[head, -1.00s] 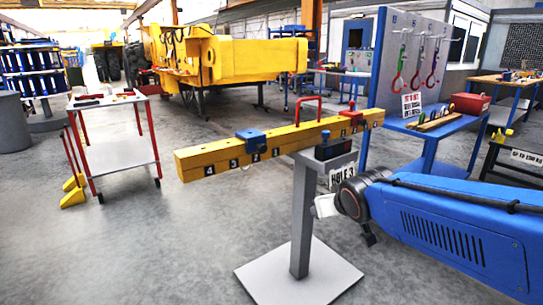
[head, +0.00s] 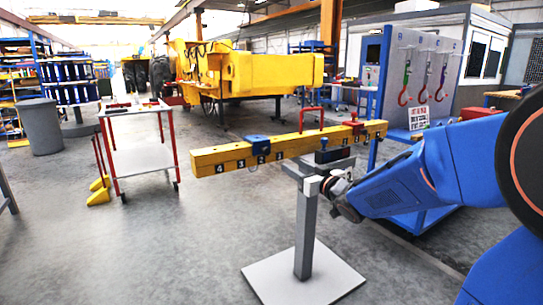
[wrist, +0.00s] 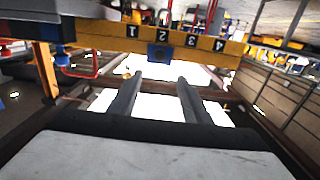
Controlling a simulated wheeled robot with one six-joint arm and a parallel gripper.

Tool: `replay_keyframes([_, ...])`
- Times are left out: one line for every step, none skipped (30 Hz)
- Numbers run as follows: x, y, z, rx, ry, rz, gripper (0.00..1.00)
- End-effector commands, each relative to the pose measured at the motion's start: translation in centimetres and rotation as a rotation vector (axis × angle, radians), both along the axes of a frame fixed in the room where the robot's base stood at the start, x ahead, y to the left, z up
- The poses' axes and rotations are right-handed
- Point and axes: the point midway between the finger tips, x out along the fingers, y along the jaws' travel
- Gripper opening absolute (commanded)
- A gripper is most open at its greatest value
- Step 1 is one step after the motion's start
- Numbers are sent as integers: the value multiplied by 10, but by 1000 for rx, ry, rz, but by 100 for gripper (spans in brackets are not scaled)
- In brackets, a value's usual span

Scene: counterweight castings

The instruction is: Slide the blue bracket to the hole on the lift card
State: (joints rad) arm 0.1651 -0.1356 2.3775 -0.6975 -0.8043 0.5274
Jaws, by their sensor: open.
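The blue bracket (head: 257,141) sits on the yellow beam (head: 215,158), around the label 2 on its left arm. In the wrist view the bracket (wrist: 159,54) lies below the label 2 on the beam (wrist: 105,35). My gripper (wrist: 160,78) is open and empty, with both fingers pointing toward the beam and the bracket just beyond the fingertips. In the head view it is beside the post top, partly hidden by my arm. The lift card cannot be read now; it read HOLE 3 on the post earlier.
A grey post (head: 305,235) on a flat base plate holds the beam. The floor left of the post is clear.

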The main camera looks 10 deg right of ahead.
Motion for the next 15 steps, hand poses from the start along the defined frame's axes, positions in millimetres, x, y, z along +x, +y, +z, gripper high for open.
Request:
replay_keyframes([4,2,0,0,1,1,44])
replay_keyframes([7,3,0,0,1,1,44])
replay_keyframes([12,4,0,1,0,1,44])
replay_keyframes([15,6,0,1,0,2,44])
replay_keyframes([19,7,0,2,1,2,44])
replay_keyframes([25,9,-1,1,1,2,44])
replay_keyframes([30,11,-1,0,1,2,44])
replay_keyframes([35,12,0,0,1,1,44])
replay_keyframes([42,14,-1,1,1,1,44])
replay_keyframes([47,16,-1,0,2,1,44])
replay_keyframes([51,18,-1,0,2,1,44])
replay_keyframes([58,19,-1,0,2,0,44])
replay_keyframes([63,21,-1,0,2,0,44])
replay_keyframes([68,22,-1,-1,2,0,44])
replay_keyframes([74,25,0,0,1,1,44])
